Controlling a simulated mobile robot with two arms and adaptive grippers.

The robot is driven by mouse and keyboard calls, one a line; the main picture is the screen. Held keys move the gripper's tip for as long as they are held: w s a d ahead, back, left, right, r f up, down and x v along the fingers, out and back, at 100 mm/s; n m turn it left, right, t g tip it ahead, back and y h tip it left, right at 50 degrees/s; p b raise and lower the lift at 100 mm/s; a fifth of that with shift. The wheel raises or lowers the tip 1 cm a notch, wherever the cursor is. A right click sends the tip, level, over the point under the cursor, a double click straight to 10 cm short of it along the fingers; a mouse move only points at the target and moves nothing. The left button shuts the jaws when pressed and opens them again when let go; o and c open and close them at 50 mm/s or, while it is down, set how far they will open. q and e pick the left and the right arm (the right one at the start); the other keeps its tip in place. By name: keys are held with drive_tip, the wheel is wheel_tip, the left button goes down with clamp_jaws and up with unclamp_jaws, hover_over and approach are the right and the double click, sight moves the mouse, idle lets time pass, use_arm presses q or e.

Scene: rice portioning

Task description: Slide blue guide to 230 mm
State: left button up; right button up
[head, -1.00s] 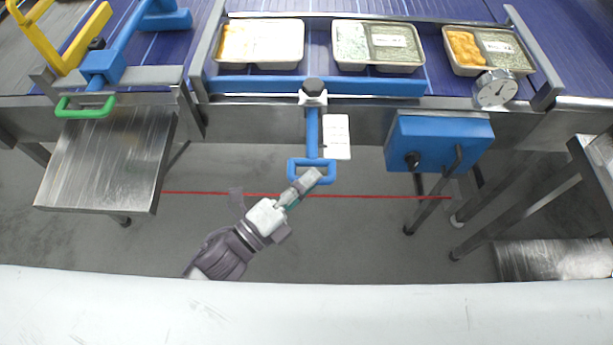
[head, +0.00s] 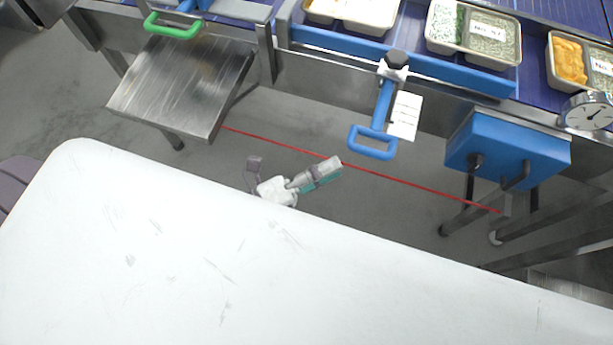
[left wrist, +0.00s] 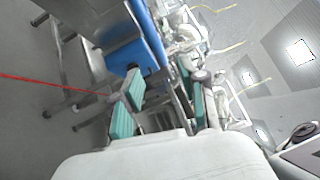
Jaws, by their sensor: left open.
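The blue guide (head: 440,68) is a long bar along the near side of the conveyor, in front of the food trays. My right gripper is out of view.
Trays (head: 474,33) of food stand behind the guide. A round dial (head: 586,112) and a blue box (head: 508,148) with a black knob and lever are to the right. A steel side table (head: 185,85) and a green handle (head: 173,27) are to the left. Open floor lies below the handle.

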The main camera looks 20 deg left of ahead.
use_arm(q)
drive_tip(key=shift+v, duration=2.2)
drive_tip(key=a+f+n+g+y, duration=0.1)
drive_tip(key=a+f+n+y, duration=0.3)
drive_tip(key=f, duration=0.6)
drive_tip(key=w+a+f+n+g+y, duration=0.1)
drive_tip(key=a+f+n+y, duration=0.3)
drive_tip(key=f, duration=0.6)
drive_tip(key=a+f+n+g+y, duration=0.15)
drive_tip(key=a+f+n, duration=0.35)
drive_tip(key=f, duration=0.5)
drive_tip(key=s+a+f+n+g+y, duration=0.1)
drive_tip(key=s+f+n+g+y, duration=0.1)
drive_tip(key=s+f+n, duration=0.45)
drive_tip(key=s+a+f+n+g+y, duration=0.15)
drive_tip(key=s+f, duration=0.25)
drive_tip(key=f, duration=0.5)
drive_tip(key=s+d+f+n+g+y, duration=0.1)
drive_tip(key=s+f+n+g, duration=0.4)
drive_tip(key=s, duration=0.7)
drive_tip(key=shift+s+f+g, duration=0.25)
drive_tip(key=shift+f+g, duration=0.05)
drive_tip(key=shift+f, duration=0.2)
